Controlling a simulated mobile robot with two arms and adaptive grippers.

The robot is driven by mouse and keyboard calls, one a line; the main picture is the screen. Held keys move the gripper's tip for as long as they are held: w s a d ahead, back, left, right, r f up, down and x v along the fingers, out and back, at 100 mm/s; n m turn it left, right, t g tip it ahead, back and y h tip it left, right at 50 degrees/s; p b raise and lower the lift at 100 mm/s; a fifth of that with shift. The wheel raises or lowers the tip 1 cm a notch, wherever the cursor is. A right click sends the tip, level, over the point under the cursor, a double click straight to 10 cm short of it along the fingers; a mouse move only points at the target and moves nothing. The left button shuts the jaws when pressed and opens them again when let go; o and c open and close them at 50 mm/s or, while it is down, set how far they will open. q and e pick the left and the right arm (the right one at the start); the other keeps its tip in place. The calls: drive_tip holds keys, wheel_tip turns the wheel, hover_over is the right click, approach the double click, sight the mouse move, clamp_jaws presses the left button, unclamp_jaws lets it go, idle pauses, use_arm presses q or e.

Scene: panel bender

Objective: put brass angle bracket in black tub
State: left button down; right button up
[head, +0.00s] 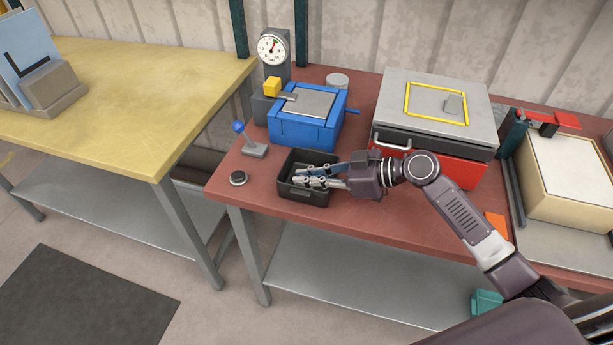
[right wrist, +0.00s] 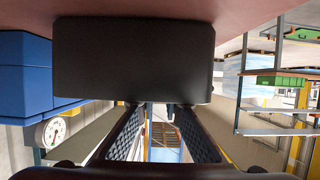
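The black tub (head: 308,196) stands on the red-brown bench top, near its front edge. My right gripper (head: 315,178) reaches in from the right, with its fingers over the tub's opening. In the right wrist view the tub's dark wall (right wrist: 135,60) fills the upper middle. The two ribbed fingers (right wrist: 152,125) are apart there, with a clear gap and nothing seen between them. I cannot make out the brass angle bracket in either view; the fingers and tub wall hide part of the tub's inside. My left gripper is not in view.
A blue fixture (head: 307,130) and a blue-knobbed lever (head: 249,145) stand behind the tub. A black round button (head: 238,178) is to its left. A red case with a grey lid (head: 436,105) stands behind my right arm. A yellow-topped table (head: 120,95) is at left.

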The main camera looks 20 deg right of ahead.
drive_tip(key=shift+r, duration=0.15)
drive_tip(key=b+v, duration=0.3)
drive_tip(key=v, duration=0.8)
drive_tip(key=shift+s, duration=0.1)
drive_tip(key=shift+s+d+r, duration=0.15)
drive_tip(key=shift+s+d, duration=0.05)
drive_tip(key=shift+d, duration=0.15)
